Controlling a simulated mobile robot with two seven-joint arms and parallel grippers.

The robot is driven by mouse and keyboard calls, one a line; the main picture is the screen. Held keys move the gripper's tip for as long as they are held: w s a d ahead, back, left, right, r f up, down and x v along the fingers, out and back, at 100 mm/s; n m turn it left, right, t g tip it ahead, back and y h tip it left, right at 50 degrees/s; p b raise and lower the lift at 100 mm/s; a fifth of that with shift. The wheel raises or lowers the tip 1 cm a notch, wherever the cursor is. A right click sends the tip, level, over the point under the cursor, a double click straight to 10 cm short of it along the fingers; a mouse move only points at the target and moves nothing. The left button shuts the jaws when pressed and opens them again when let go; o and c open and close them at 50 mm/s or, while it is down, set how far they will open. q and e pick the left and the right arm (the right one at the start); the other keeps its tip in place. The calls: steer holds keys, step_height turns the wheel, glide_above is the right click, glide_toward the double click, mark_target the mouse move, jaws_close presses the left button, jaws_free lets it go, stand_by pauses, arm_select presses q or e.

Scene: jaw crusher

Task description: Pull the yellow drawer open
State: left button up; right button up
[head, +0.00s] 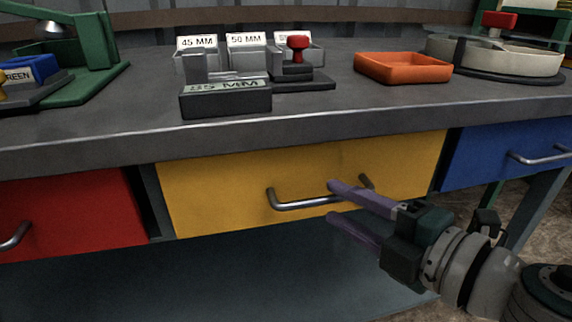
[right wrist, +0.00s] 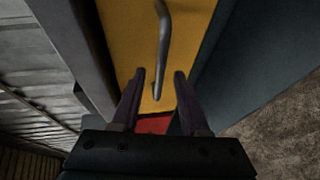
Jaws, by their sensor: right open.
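The yellow drawer (head: 220,190) sits under the bench top, between the red and blue drawers, and its front looks flush with the bench. Its grey metal bar handle (head: 300,205) runs across the front. My right gripper (head: 332,202) is open, with its purple fingers pointing at the right part of the handle. The upper finger overlaps the bar in the head view. In the right wrist view the handle (right wrist: 163,50) lies beyond and between the open fingertips (right wrist: 158,75), on the yellow front (right wrist: 125,40). Contact cannot be told. My left gripper is not in view.
A red drawer (head: 75,210) is at the left and a blue drawer (head: 490,150) at the right, each with a bar handle. The bench top (head: 350,110) overhangs, holding labelled blocks (head: 225,100), an orange tray (head: 403,68) and green equipment (head: 100,60). Open space lies below the drawers.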

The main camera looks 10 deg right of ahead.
mark_target(332, 201)
steer(key=shift+x, duration=1.5)
steer(key=shift+c, duration=0.4)
jaws_close()
